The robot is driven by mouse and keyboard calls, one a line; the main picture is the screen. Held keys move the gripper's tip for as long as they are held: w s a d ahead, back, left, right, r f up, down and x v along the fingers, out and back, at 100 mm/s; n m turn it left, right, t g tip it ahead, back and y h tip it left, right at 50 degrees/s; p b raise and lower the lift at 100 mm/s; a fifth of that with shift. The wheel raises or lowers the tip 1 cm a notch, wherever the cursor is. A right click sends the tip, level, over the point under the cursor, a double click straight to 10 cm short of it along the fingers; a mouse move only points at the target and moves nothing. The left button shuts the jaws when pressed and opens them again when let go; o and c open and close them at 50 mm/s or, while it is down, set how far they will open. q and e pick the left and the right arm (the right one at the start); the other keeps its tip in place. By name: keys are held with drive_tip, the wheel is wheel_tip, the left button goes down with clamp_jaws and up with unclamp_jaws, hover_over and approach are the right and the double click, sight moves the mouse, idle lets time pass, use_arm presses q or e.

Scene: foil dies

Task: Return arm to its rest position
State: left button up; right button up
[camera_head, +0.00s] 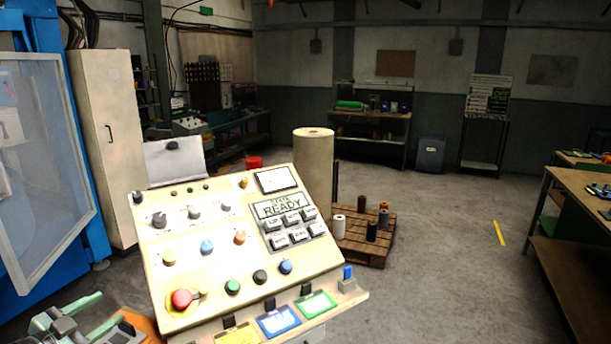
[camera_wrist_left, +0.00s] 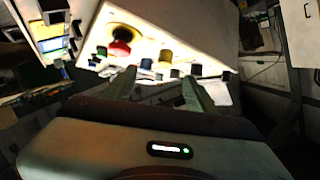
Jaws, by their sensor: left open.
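My left gripper (camera_head: 72,313) is at the bottom left corner of the head view, left of the control panel (camera_head: 150,262). Its greenish fingers are open, and I see nothing between them. In the left wrist view the two fingers (camera_wrist_left: 160,92) stand apart, with the panel's pale face (camera_wrist_left: 190,35) beyond them. The red knob (camera_head: 181,299) on its yellow base sits at the panel's lower left; it also shows in the left wrist view (camera_wrist_left: 121,42). My right gripper is not in view.
The panel's display (camera_head: 281,207) reads READY. Colored cards (camera_head: 279,320) line its lower ledge. A blue machine with a clear door (camera_head: 45,160) and a beige cabinet (camera_head: 105,140) stand left. A pallet with rolls (camera_head: 365,240) is behind the panel. Floor (camera_head: 450,260) is open right.

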use_arm(q)
drive_tip(key=s+d+f+n+g, duration=0.1)
drive_tip(key=s+d+f+g, duration=0.1)
drive_tip(key=s+d+f, duration=0.35)
drive_tip(key=s+d+f+n+g+y, duration=0.1)
drive_tip(key=s+d+f, duration=0.2)
drive_tip(key=d+f, duration=0.45)
drive_tip(key=s+d+f+n+g, duration=0.15)
drive_tip(key=s+d+f, duration=0.25)
drive_tip(key=d, duration=0.5)
drive_tip(key=s+d+n+g+y, duration=0.1)
drive_tip(key=s+d+n+g, duration=0.15)
drive_tip(key=s, duration=0.85)
drive_tip(key=s+d+n+g+y, duration=0.15)
drive_tip(key=s+g, duration=0.25)
drive_tip(key=s, duration=0.7)
wheel_tip(320, 180, down, 31)
drive_tip(key=s+a+g+b, duration=0.1)
drive_tip(key=s+g+b, duration=0.1)
drive_tip(key=b, duration=0.1)
drive_tip(key=s+a+f+b, duration=0.2)
drive_tip(key=s+a+f, duration=0.1)
drive_tip(key=s+f, duration=1.3)
drive_tip(key=shift+f+m+g, duration=0.4)
drive_tip(key=shift+f+m, duration=0.05)
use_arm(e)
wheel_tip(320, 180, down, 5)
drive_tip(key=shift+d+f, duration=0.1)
